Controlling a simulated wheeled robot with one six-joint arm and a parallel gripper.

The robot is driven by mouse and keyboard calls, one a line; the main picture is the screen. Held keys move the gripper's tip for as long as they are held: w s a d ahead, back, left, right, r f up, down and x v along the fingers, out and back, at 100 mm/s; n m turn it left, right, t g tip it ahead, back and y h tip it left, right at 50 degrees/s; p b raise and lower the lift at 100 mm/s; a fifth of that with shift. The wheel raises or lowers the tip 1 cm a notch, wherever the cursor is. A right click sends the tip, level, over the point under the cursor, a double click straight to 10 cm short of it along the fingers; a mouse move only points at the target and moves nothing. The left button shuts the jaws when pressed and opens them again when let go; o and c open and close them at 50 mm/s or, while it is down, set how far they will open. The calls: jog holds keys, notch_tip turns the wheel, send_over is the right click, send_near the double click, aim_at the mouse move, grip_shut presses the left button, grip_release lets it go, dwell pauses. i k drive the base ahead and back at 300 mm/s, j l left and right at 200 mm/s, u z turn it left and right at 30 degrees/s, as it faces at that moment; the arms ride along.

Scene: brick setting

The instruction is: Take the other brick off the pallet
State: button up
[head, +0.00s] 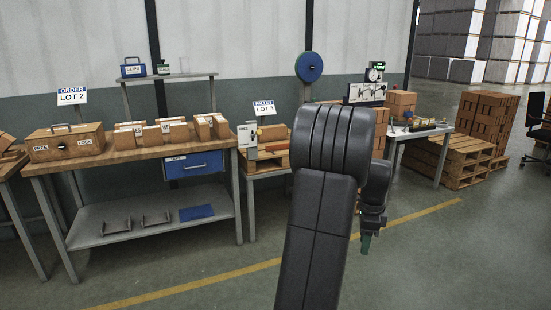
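My arm covers the right part of the pallet, so I cannot tell how many bricks lie there. My gripper (366,243) hangs pointing down over the floor, to the right of the pallet and in front of it. Its fingertips look dark green and very small. I cannot tell whether it is open or shut, and I see no brick at it.
A workbench (137,153) at left carries a wooden box (66,142) and several brick groups. A white box (247,140) stands at the pallet's left. A second table (420,133) stands at right, near large pallets of stacked bricks (487,120). The front floor is clear.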

aim_at(277, 132)
jog(key=i+z, duration=0.1)
jog(key=i, duration=1.6)
jog(key=i+u, duration=0.1)
jog(key=i, duration=0.4)
jog(key=i+l+u, duration=0.15)
jog(key=i, duration=0.3)
jog(key=i+l+u, duration=0.1)
jog(key=i, duration=0.4)
jog(key=i+l+u, duration=0.15)
jog(key=i, duration=0.3)
jog(key=i+l+u, duration=0.85)
jog(key=i+l, duration=0.1)
jog(key=i, duration=0.05)
